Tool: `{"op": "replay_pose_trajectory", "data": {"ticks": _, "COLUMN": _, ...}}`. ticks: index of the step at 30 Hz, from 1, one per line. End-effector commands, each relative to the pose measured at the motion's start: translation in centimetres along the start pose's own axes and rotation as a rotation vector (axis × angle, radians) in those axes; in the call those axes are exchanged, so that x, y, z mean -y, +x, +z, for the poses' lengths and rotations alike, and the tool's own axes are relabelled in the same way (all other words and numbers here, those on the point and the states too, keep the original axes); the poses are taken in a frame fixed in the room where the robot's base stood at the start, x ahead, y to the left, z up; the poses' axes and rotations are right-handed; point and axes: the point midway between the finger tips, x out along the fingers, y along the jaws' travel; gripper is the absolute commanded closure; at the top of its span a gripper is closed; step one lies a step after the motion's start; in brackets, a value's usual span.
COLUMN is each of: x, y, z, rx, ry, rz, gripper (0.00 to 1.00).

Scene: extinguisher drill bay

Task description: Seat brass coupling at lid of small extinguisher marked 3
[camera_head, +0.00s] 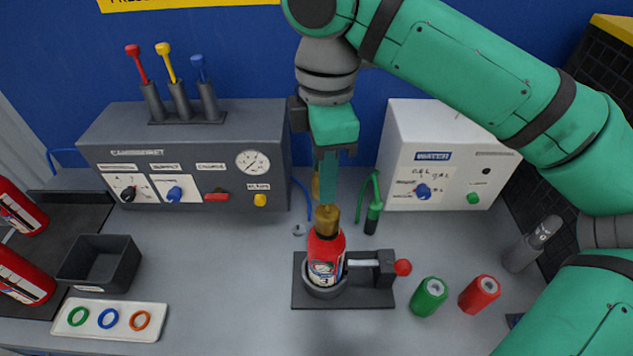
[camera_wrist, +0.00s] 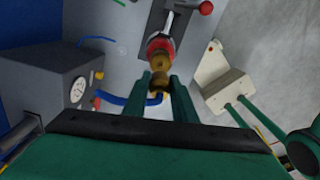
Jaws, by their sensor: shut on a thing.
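The small red extinguisher (camera_head: 325,258) marked 3 stands upright in a dark clamp stand (camera_head: 369,297). The brass coupling (camera_head: 327,219) is directly over its top, in line with it, and looks to be touching; I cannot tell whether it is fully seated. My gripper (camera_head: 328,192) points down from above, its fingers shut on the upper part of the coupling. In the wrist view the coupling (camera_wrist: 160,63) is between my gripper's (camera_wrist: 158,84) two green fingers, with the red top (camera_wrist: 161,44) of the extinguisher just beyond it. The coupling hides most of the lid.
A grey panel (camera_head: 190,145) with levers stands back left, a white water box (camera_head: 440,155) back right. The clamp's red knob (camera_head: 403,267), a green can (camera_head: 429,296) and a red can (camera_head: 480,294) lie right. A ring tray (camera_head: 110,318) and grey bin (camera_head: 100,262) are left.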

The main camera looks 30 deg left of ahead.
Motion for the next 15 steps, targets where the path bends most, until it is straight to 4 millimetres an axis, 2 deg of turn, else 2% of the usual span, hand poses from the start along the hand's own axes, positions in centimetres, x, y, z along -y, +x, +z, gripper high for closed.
{"op": "replay_pose_trajectory", "data": {"ticks": 6, "x": 0.7, "y": -1.7, "z": 0.5, "rx": -0.001, "ry": -0.02, "rz": 0.001, "gripper": 1.0}}
{"op": "replay_pose_trajectory", "data": {"ticks": 15, "x": 0.8, "y": -1.0, "z": 0.5, "rx": -0.001, "ry": -0.021, "rz": 0.0, "gripper": 1.0}}
